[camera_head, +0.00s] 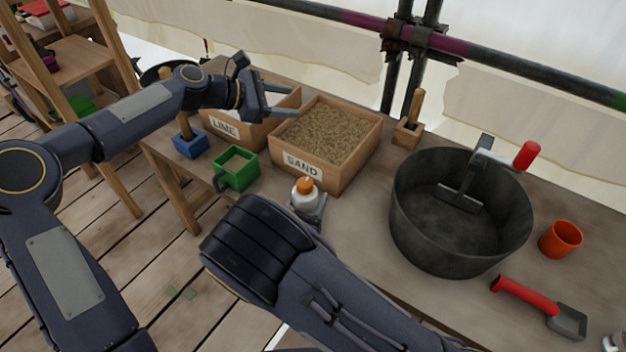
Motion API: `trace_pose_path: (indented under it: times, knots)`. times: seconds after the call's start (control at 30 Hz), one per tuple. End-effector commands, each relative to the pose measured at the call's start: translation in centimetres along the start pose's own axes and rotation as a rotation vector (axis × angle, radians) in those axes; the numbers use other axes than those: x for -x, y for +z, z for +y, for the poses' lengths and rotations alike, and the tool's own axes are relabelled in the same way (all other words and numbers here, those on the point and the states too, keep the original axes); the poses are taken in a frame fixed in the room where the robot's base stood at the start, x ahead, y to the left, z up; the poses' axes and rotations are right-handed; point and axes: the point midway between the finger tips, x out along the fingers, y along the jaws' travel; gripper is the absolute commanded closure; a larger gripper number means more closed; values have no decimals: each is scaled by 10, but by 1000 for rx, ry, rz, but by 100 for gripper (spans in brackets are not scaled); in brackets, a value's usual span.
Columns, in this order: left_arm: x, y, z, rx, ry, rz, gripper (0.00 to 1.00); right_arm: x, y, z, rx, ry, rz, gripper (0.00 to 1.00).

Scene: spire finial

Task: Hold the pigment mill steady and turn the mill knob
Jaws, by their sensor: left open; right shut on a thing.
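The pigment mill (304,200) is a small white body standing at the front edge of the table, just in front of the sand box. Its orange mill knob (305,184) sits on top and is uncovered. My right gripper (308,210) is shut on the mill's body; my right forearm hides its lower part and most of the gripper. My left gripper (289,101) is open and empty, above the lime and sand boxes, behind and left of the mill and apart from it.
The sand box (303,171) and lime box (224,127) stand behind the mill.

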Motion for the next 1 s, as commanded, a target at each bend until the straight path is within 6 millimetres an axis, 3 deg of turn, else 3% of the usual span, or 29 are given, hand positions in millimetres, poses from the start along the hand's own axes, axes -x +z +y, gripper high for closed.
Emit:
trace_pose_path:
  times: [0.03,0.13,0.2,0.3,0.5,0.67,0.83,1.0]
  knots:
    - [1,-27,-9,66,-3,-29,47,0,0,0,0,0,0,74]
    - [1,-67,-43,164,-51,-90,47,0,0,0,0,0,0,74]
    - [4,-86,-75,219,-99,-145,47,0,0,0,0,0,0,74]
    - [16,-98,-115,268,-146,-235,47,0,0,0,0,0,0,74]
    - [49,-94,-161,285,-159,-391,47,0,0,0,0,0,0,74]
    - [64,-88,-174,273,-147,-446,47,0,0,0,0,0,0,74]
    - [55,-81,-178,269,-148,-456,47,0,0,0,0,0,0,74]
    - [26,-66,-181,269,-150,-456,47,0,0,0,0,0,0,74]
